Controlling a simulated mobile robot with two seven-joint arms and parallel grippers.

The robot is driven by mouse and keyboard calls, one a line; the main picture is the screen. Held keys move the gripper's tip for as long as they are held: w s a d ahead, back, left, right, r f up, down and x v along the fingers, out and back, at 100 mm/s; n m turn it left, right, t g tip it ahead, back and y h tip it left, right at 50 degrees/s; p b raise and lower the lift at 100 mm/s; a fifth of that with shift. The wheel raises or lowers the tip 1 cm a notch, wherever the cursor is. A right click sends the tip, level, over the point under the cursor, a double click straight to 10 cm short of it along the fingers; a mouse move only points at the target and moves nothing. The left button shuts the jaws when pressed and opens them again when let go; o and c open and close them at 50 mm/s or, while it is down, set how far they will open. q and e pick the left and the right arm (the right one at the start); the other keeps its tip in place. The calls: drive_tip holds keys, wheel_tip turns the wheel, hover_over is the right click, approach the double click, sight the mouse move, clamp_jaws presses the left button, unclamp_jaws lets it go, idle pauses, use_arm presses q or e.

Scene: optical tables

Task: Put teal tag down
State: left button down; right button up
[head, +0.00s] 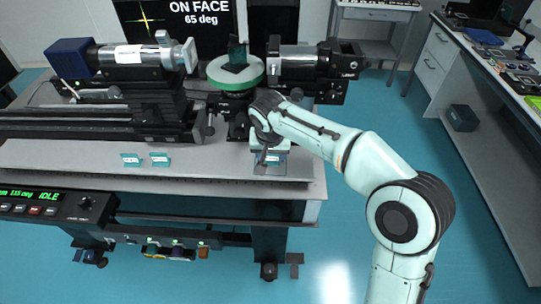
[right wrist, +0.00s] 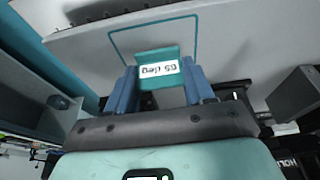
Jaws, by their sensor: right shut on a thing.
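The teal tag (right wrist: 148,82) has a white label that reads 65 deg, upside down in the right wrist view. It sits between the blue fingers of my right gripper (right wrist: 160,84), which is shut on it. In the head view my right gripper (head: 268,157) is low over the front right part of the grey table (head: 215,167). A teal square outline (right wrist: 153,18) is marked on the surface around the tag. I cannot tell whether the tag touches the surface. My left gripper is not in view.
Two other teal tags (head: 131,160) (head: 160,159) stand left on the same table. Behind are a round green-rimmed stage (head: 236,84) and black optical tubes. A screen (head: 180,20) reads ON FACE 65 deg. A control box (head: 50,203) is at front left.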

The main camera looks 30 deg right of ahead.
drive_tip(key=shift+f, duration=0.25)
drive_tip(key=shift+f, duration=0.15)
drive_tip(key=o, duration=1)
drive_tip(key=shift+r, duration=0.2)
drive_tip(key=shift+r, duration=0.3)
drive_tip(key=p+v, duration=0.2)
drive_tip(key=v, duration=0.9)
drive_tip(key=shift+s+r, duration=0.2)
drive_tip(key=shift+r, duration=0.05)
drive_tip(key=shift+a+f, duration=0.1)
